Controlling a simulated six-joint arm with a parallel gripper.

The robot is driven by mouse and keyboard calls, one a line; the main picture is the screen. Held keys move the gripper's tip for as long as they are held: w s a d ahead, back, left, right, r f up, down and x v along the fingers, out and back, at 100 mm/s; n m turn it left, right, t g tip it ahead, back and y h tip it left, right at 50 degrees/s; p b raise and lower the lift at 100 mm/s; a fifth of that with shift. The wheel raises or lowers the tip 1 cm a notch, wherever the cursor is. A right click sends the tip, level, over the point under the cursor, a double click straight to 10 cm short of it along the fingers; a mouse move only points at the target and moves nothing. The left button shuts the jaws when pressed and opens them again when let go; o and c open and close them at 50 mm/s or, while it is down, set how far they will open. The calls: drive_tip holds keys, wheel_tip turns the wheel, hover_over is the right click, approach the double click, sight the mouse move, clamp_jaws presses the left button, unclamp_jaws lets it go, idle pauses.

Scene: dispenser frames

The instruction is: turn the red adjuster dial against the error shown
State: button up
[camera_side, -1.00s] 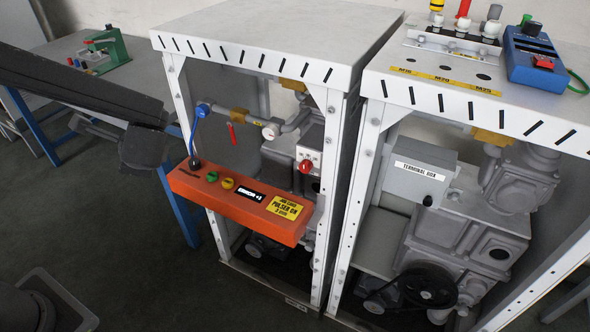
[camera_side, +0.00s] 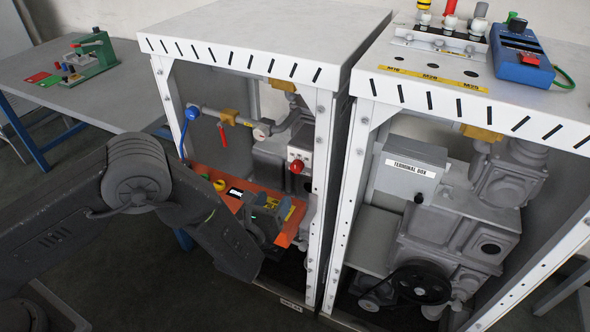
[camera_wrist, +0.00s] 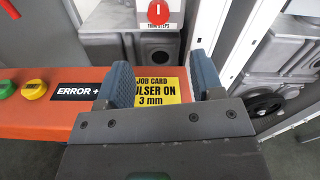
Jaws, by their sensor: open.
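The red dial (camera_side: 297,167) sits on a small light box inside the left frame. In the wrist view the red dial (camera_wrist: 158,12) is at the top edge, with a white mark and a label reading "TRIM STEPS" below. The error display (camera_wrist: 78,90) on the orange panel reads "ERROR +"; my left finger hides the rest. My gripper (camera_wrist: 161,72) is open and empty, its fingers apart over the yellow job card. In the side view my gripper (camera_side: 272,203) is above the orange panel, apart from the dial, below and left of it.
The orange panel (camera_wrist: 30,118) carries a green knob (camera_wrist: 5,88) and a yellow knob (camera_wrist: 34,88). The yellow job card (camera_wrist: 152,88) reads "3 mm". A white frame post (camera_side: 322,200) stands right of the dial. A red handle (camera_side: 222,136) hangs from the pipe.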

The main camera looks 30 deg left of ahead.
sight(296, 170)
drive_tip(key=w, duration=1.2)
drive_tip(key=shift+w+a, duration=0.1)
drive_tip(key=shift+w, duration=0.25)
drive_tip(key=shift+c, duration=0.2)
drive_tip(key=c, duration=0.9)
drive_tip(key=shift+n, duration=2)
drive_tip(key=o, duration=0.9)
drive_tip(key=shift+o, duration=0.2)
drive_tip(key=shift+s, duration=0.1)
